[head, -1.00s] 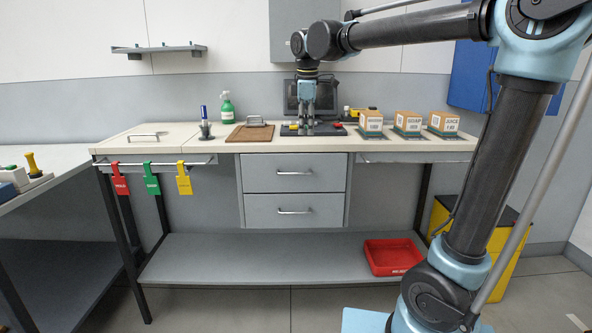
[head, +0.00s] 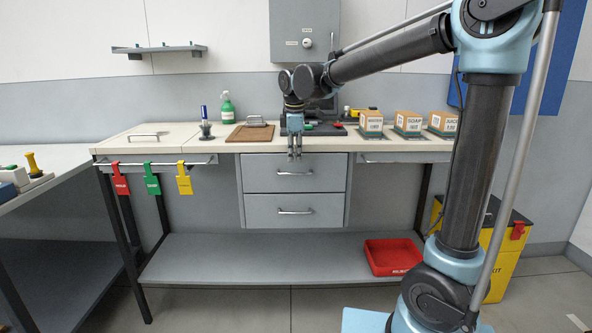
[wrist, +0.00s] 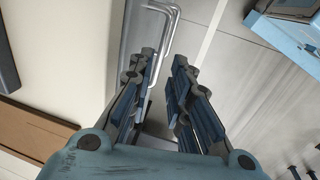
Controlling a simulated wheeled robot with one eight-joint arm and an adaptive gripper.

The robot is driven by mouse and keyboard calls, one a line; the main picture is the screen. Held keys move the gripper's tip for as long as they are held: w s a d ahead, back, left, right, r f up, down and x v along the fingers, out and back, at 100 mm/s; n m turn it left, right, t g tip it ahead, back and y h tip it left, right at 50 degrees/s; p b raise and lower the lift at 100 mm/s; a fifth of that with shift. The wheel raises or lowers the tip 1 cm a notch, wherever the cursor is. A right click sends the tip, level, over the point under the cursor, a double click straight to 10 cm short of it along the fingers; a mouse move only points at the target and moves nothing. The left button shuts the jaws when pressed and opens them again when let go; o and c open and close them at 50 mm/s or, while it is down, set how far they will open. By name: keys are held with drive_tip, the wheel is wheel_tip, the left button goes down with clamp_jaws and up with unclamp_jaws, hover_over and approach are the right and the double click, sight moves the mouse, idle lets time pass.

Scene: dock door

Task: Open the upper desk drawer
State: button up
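The upper desk drawer (head: 262,174) is the top grey front of two under the desk. It is shut. Its silver bar handle (head: 295,173) runs across its middle and shows at the top of the wrist view (wrist: 150,50). My gripper (head: 295,155) points down just in front of the desk's front edge, a little above the handle.
The lower drawer (head: 262,212) is shut below. Coloured tags (head: 152,180) hang at the left. A red tray (head: 392,257) sits on the low shelf.

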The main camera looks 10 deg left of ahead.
sight(295, 167)
drive_tip(key=shift+w+a+f, duration=0.1)
drive_tip(key=shift+w+f, duration=0.1)
drive_tip(key=shift+f, duration=0.8)
drive_tip(key=shift+w+d+f, duration=0.1)
drive_tip(key=shift+w+f, duration=0.05)
drive_tip(key=shift+f, duration=0.85)
drive_tip(key=shift+w+a+f, duration=0.1)
drive_tip(key=shift+w+f, duration=0.1)
drive_tip(key=shift+f, duration=0.8)
drive_tip(key=shift+c, duration=0.3)
clamp_jaws()
